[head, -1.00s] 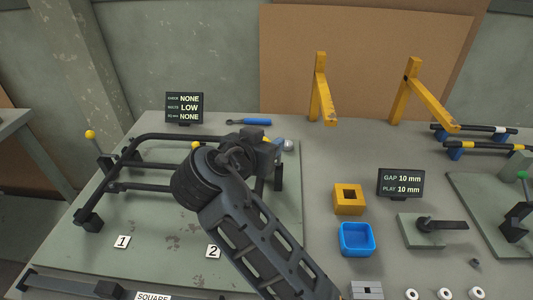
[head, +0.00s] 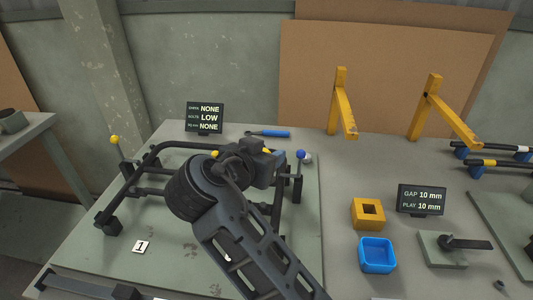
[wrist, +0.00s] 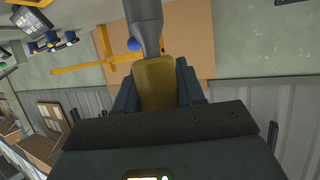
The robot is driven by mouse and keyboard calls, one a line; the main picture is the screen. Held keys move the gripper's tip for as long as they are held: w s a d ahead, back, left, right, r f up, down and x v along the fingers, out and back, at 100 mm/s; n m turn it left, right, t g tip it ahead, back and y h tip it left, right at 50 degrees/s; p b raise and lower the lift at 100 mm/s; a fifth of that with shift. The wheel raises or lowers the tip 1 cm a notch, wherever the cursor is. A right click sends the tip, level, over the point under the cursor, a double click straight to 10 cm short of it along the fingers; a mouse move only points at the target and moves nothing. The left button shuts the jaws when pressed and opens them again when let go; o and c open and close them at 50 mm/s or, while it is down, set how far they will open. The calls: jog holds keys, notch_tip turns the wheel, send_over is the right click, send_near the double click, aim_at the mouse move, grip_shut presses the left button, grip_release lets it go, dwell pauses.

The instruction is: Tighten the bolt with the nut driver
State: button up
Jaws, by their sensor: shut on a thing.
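My gripper (head: 272,165) is shut on the nut driver, whose yellow-brown handle (wrist: 156,82) and grey shaft (wrist: 145,22) show in the wrist view. In the head view my gripper is over the right part of the dark lounger frame (head: 150,190), and my arm hides part of the frame. A blue ball knob (head: 300,153) is just right of my gripper, with a small silvery part beside it. The blue ball also shows beside the shaft in the wrist view (wrist: 133,45). I cannot make out the bolt or whether the driver's tip touches anything.
A display (head: 205,117) behind the frame reads NONE, LOW, NONE. A blue-handled tool (head: 268,133) lies at the back. Yellow brackets (head: 342,104) stand at the back right. A yellow block (head: 367,213), a blue tray (head: 377,255) and another display (head: 421,199) are at right.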

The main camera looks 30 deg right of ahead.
notch_tip(320, 180, down, 5)
jog(key=b, duration=0.3)
jog(key=shift+r, duration=0.1)
jog(key=shift+f, duration=1.05)
dwell(2.0)
dwell(0.4)
jog(key=o, duration=1.2)
jog(key=shift+b+v, duration=0.85)
jog(key=shift+v, duration=3.05)
jog(key=c, duration=0.4)
